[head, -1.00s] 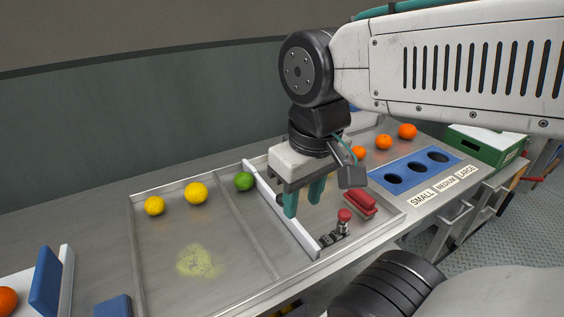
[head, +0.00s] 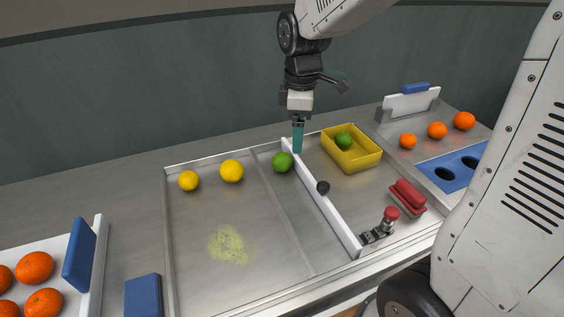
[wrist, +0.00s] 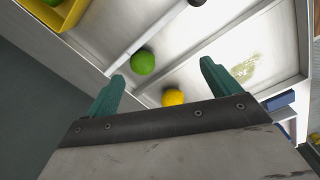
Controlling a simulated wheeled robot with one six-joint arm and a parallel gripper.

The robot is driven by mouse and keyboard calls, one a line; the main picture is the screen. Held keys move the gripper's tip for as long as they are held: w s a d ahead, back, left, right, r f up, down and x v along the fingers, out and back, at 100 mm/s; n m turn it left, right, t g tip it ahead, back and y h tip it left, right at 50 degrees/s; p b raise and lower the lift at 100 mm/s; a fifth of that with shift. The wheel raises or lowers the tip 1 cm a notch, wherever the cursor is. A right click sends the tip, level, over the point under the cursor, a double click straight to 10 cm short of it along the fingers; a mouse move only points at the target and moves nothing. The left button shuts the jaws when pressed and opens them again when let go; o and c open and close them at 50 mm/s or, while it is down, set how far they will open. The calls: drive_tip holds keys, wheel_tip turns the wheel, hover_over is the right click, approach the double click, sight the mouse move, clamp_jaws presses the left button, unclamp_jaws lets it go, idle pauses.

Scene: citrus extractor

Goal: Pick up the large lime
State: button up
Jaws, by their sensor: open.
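A green lime (head: 282,161) lies in the metal tray against the white divider, at the back; it also shows in the wrist view (wrist: 143,61). A second green lime (head: 343,140) sits in the yellow bin (head: 358,160) right of the divider and looks slightly smaller. My gripper (head: 297,138) is at the back end of the divider, fingers pointing down, just behind and right of the tray lime. In the wrist view my gripper (wrist: 162,76) is open and empty, with the tray lime seen beyond and between the teal fingertips, apparently not touched.
Two lemons (head: 232,171) lie left of the tray lime. The white divider (head: 325,205) carries a black knob. A red button (head: 390,214) and red block (head: 408,194) stand front right. The tray's middle is clear apart from a yellow stain.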

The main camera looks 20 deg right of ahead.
sight(282, 154)
drive_tip(key=w+f+n, duration=0.1)
drive_tip(key=w+f, duration=0.1)
drive_tip(key=w+f+n, duration=0.1)
drive_tip(key=w+f, duration=0.1)
drive_tip(key=w+a+f+n, duration=0.1)
drive_tip(key=w+f+n, duration=0.1)
drive_tip(key=shift+w, duration=0.25)
drive_tip(key=shift+w+f, duration=0.1)
drive_tip(key=shift+f, duration=0.2)
wheel_tip(282, 154, down, 7)
drive_tip(key=shift+w+a+f, duration=0.1)
drive_tip(key=shift+f, duration=0.1)
drive_tip(key=c, duration=1.1)
